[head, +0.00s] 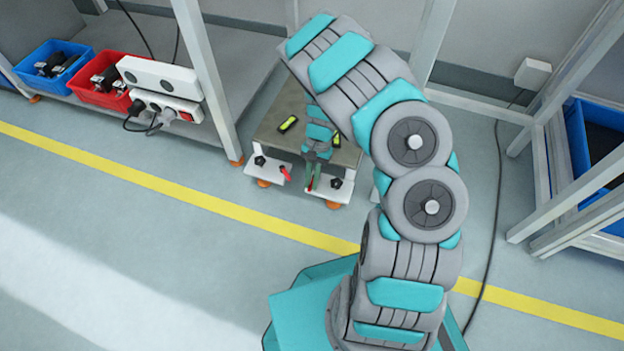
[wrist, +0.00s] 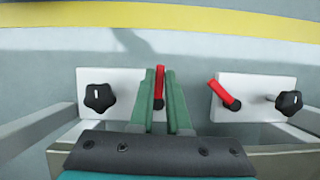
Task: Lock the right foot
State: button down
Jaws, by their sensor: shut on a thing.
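A low cart (head: 345,155) has two white foot plates at its front. The right plate (head: 336,192) has a black star knob (head: 335,183) and an orange foot under it. My gripper (head: 313,180) is lowered at this plate's inner end. The wrist view is turned around, so this plate (wrist: 120,82) appears left there. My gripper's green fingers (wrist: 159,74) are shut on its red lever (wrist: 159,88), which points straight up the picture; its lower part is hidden. The left plate (head: 262,170) has its own red lever (head: 286,173), slanted and untouched.
A yellow floor line (head: 200,190) runs in front of the cart. Shelf posts (head: 207,75) stand left and right of it. Blue (head: 52,65) and red (head: 103,80) bins and a white power unit (head: 165,90) are at left. A black cable (head: 495,200) lies at right.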

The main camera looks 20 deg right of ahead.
jog(key=m, duration=0.1)
jog(key=m+p, duration=0.1)
jog(key=m, duration=0.1)
jog(key=a+m+t+y, duration=0.1)
jog(key=shift+w+r+p, duration=0.1)
jog(key=shift+w+p, duration=0.15)
jog(key=shift+p, duration=0.15)
jog(key=m, duration=0.1)
jog(key=m+t+p, duration=0.1)
jog(key=shift+w+m+y, duration=0.3)
jog(key=shift+w+m, duration=0.05)
jog(key=shift+m, duration=0.05)
jog(key=shift+w+m+t+p, duration=0.25)
jog(key=shift+m+p, duration=0.1)
jog(key=shift+m, duration=0.35)
jog(key=shift+w+m+t+p, duration=0.15)
jog(key=shift+m+t+p, duration=0.15)
jog(key=shift+m, duration=0.4)
jog(key=c, duration=0.9)
grip_release()
jog(key=shift+p+v, duration=0.5)
jog(key=shift+v, duration=3.3)
